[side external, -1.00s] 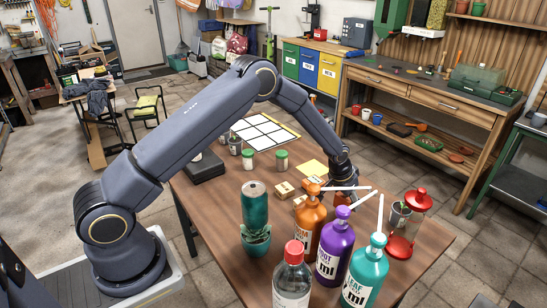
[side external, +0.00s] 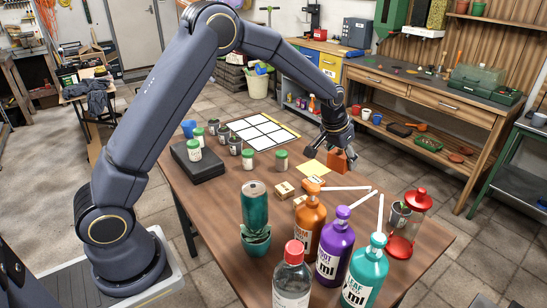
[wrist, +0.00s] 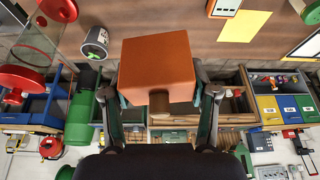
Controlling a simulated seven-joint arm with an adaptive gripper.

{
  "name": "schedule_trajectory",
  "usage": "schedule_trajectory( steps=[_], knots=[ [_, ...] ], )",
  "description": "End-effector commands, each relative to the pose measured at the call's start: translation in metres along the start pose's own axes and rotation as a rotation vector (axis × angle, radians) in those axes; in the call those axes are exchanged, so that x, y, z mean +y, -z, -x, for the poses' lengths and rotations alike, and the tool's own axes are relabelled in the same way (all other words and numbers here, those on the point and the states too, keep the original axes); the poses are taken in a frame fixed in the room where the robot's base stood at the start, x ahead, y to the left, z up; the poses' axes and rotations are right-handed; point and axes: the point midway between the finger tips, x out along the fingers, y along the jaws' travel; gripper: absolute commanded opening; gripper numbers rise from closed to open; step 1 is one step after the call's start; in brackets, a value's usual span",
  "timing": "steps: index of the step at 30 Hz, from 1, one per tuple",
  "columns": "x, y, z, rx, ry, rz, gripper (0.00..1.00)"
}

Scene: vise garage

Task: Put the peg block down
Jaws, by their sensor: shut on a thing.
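The peg block is an orange-brown block (side external: 342,163) near the far edge of the wooden table (side external: 222,208). My gripper (side external: 338,148) is shut on it, with the arm reaching over from the left. In the wrist view the block (wrist: 158,65) fills the upper middle, with a finger of my gripper (wrist: 163,98) on each side and a round stub on its near face. It looks raised above the table top, but I cannot tell the gap. The yellow sheet (side external: 313,169) lies left of the block and also shows in the wrist view (wrist: 244,25).
Small wooden blocks (side external: 285,189) lie mid-table. Tall orange (side external: 309,228), purple (side external: 335,246) and teal (side external: 364,272) pump bottles stand at the front. A red lantern (side external: 404,240) and a grey cup (side external: 399,213) are to the right. A white grid sheet (side external: 262,133) lies at the back left.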

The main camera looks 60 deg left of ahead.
Motion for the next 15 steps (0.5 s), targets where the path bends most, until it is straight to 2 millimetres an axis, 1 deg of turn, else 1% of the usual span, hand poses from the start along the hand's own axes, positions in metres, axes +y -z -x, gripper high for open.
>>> schedule_trajectory(
  steps=[1,5,8,9,11,12,15],
  knots=[
    [-0.010,-0.010,-0.002,-0.004,0.016,0.029,0.23],
    [-0.043,-0.038,-0.005,-0.005,0.065,0.141,0.23],
    [-0.076,-0.066,-0.001,-0.005,0.119,0.268,0.23],
    [-0.092,-0.078,0.003,-0.003,0.145,0.329,0.23],
    [-0.116,-0.097,0.012,-0.004,0.188,0.433,0.23],
    [-0.131,-0.110,0.019,-0.004,0.217,0.502,0.23],
    [-0.163,-0.138,0.039,-0.006,0.287,0.669,0.23]
  ],
)
